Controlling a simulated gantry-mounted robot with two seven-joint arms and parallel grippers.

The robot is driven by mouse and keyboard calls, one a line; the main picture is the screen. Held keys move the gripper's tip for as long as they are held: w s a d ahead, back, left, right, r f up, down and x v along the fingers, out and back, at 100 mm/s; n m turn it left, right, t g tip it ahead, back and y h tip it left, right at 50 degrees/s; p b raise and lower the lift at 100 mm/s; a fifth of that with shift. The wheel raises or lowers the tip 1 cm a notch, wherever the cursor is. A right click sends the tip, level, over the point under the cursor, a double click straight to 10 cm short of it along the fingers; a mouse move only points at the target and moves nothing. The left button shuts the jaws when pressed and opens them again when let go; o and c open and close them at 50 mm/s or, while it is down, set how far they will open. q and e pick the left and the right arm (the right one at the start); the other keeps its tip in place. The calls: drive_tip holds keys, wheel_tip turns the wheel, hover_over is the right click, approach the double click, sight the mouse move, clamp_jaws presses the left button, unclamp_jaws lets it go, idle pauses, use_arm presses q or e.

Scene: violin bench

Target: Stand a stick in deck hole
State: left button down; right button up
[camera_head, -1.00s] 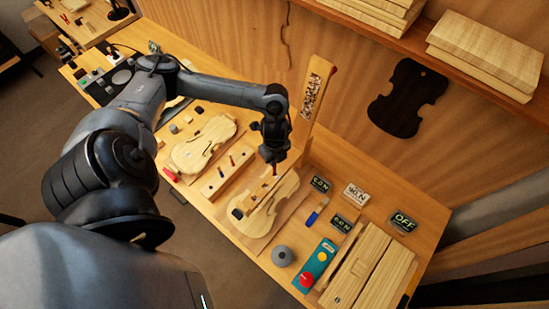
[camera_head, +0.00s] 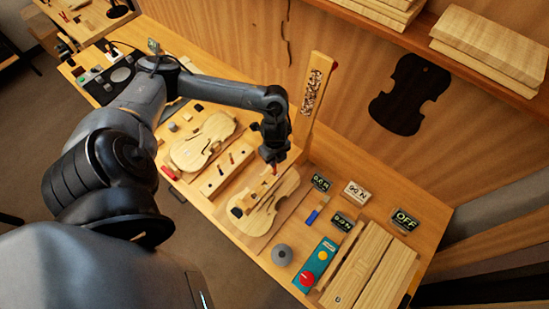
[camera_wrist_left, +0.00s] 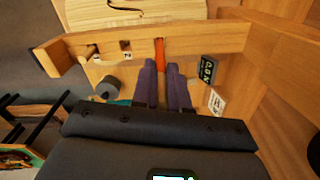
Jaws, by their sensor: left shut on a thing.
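My left gripper (camera_head: 272,160) points down over the violin plate (camera_head: 268,212) in the right part of the bench. In the left wrist view its two dark fingers (camera_wrist_left: 165,85) are shut on a slim orange-red stick (camera_wrist_left: 160,52). The stick's end lies against or beside a long wooden bar (camera_wrist_left: 200,42) in that view. Whether it is inside a hole cannot be told. The stick shows small and reddish in the head view (camera_head: 275,171). A wooden block with several small openings or pegs (camera_head: 228,170) lies left of the gripper. My right gripper is not in view.
Another violin plate (camera_head: 200,142) lies to the left. A tall wooden post (camera_head: 312,95) stands behind the gripper.

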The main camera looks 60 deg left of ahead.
sight(274, 169)
use_arm(q)
drive_tip(key=shift+f+b, duration=1.6)
drive_tip(key=shift+f, duration=0.95)
drive_tip(key=shift+f+b, duration=0.55)
drive_tip(key=shift+f, duration=0.4)
drive_tip(key=shift+f+b, duration=0.55)
drive_tip(key=shift+f, duration=0.25)
drive_tip(key=c, duration=1.1)
unclamp_jaws()
drive_tip(key=shift+s, duration=0.1)
drive_tip(key=shift+a, duration=0.1)
